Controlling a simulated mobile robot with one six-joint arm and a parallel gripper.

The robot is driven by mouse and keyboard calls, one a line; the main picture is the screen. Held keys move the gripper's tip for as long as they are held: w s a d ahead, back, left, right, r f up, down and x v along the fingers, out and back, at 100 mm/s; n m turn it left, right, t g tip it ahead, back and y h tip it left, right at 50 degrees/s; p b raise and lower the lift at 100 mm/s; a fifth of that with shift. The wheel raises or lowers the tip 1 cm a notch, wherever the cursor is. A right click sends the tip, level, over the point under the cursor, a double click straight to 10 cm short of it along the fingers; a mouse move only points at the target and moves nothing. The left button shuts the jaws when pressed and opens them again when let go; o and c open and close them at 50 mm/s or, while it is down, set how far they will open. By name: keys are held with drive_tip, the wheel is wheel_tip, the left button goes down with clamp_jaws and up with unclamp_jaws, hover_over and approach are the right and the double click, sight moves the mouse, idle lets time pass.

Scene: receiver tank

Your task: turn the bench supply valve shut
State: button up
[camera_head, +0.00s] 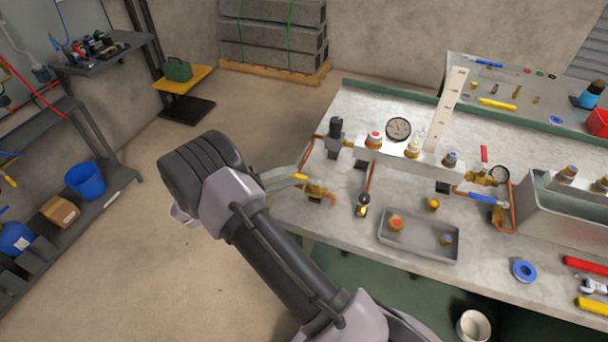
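My arm reaches up from the bottom and bends at a dark joint left of the bench. My gripper (279,180) shows as pale grey parts beside the yellow lever, partly hidden by my arm. I cannot tell whether its fingers touch the lever or how far apart they are.
A blue-lever valve (483,198) and a red-handled valve (485,156) stand further right on the bench. A pressure gauge (398,129), a small black-topped regulator (336,128) and a grey tray (418,236) with brass fittings are nearby.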

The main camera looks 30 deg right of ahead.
drive_tip(key=d, duration=0.3)
drive_tip(key=d+b, duration=0.1)
drive_tip(key=d, duration=0.1)
drive_tip(key=shift+s, duration=0.25)
drive_tip(key=shift+c, duration=0.4)
clamp_jaws()
idle(0.7)
